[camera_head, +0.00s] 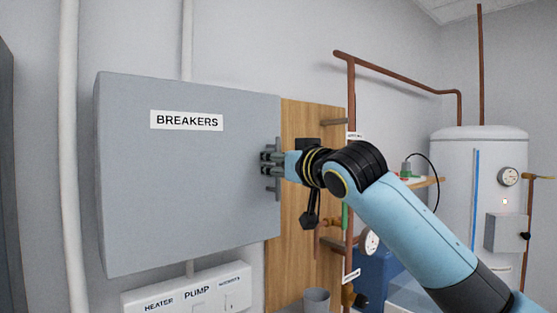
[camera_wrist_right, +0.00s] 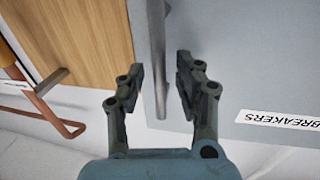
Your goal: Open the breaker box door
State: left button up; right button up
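The grey breaker box door (camera_head: 185,180) carries a BREAKERS label and looks shut in the head view. Its upright metal handle (camera_head: 277,187) is near the right edge. My right gripper (camera_head: 270,158) is at the handle, reaching in from the right. In the right wrist view, the fingers of my right gripper (camera_wrist_right: 160,75) are apart, one on each side of the handle (camera_wrist_right: 157,45). Gaps show between the handle and both fingers, so it is not gripped. The label (camera_wrist_right: 275,119) lies to the right there. My left gripper is in neither view.
A wooden board (camera_head: 290,235) with copper pipes (camera_head: 352,90) is to the right of the box. A white panel (camera_head: 185,298) marked HEATER and PUMP is below it. A white tank (camera_head: 455,165) stands at the right. A white conduit (camera_head: 68,150) runs along the left wall.

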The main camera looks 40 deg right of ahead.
grip_shut()
dwell(0.4)
